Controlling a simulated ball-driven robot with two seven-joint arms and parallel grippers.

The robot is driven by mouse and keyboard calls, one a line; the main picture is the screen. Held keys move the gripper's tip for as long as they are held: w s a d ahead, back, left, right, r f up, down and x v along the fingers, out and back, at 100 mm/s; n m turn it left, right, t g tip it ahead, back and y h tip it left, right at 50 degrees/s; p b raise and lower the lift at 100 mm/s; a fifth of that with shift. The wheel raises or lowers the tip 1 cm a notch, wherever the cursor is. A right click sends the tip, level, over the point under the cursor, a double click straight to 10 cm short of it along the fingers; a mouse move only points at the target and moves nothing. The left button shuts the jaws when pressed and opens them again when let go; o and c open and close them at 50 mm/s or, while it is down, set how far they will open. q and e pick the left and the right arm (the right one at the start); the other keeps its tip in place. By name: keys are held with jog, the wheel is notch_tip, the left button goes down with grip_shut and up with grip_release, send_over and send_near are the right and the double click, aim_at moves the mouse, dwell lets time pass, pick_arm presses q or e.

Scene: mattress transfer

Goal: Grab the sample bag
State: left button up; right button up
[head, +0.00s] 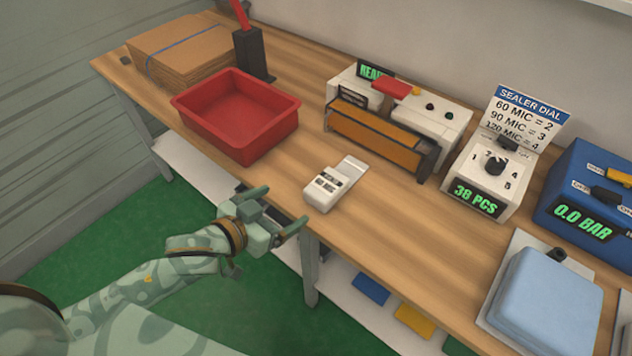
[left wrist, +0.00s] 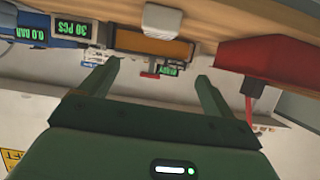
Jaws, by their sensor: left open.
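No object is clearly recognisable as the sample bag. A light blue, soft-edged pack (head: 547,300) with a black fitting lies on a pale plate at the lower right of the head view; I cannot tell whether it is the bag. A small white device (head: 325,190) with a pale flat end lies near the bench's front edge and shows in the left wrist view (left wrist: 161,20). My left gripper (head: 286,205) is open and empty, just off the bench's front edge, left of and nearer than the white device. Its fingers show in the left wrist view (left wrist: 158,72). My right gripper is out of view.
On the wooden bench (head: 400,240) stand a red tray (head: 237,135), stacked cardboard (head: 180,50), a sealer with an orange front (head: 375,135), a dial box reading 38 PCS (head: 485,180) and a blue box reading 0.0 BAR (head: 590,195). A lower shelf (head: 345,300) runs underneath.

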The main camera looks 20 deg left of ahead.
aim_at(322, 188)
pick_arm(q)
jog(key=b+x, duration=0.1)
jog(key=x, duration=0.2)
jog(key=b+x, duration=0.1)
jog(key=x, duration=0.3)
jog(key=b+x, duration=0.1)
jog(key=x, duration=0.2)
jog(key=shift+w+f, duration=0.2)
jog(key=shift+f, duration=0.35)
jog(key=shift+w+d, duration=0.15)
jog(key=shift+w, duration=0.05)
jog(key=b+x, duration=0.2)
jog(key=x, duration=0.1)
jog(key=f+b+x, duration=0.1)
jog(key=shift+d+f, duration=0.1)
jog(key=shift+d, duration=0.25)
jog(key=shift+w+d, duration=0.1)
jog(key=shift+w, duration=0.25)
jog(key=shift+c, duration=0.6)
jog(key=c, duration=1.1)
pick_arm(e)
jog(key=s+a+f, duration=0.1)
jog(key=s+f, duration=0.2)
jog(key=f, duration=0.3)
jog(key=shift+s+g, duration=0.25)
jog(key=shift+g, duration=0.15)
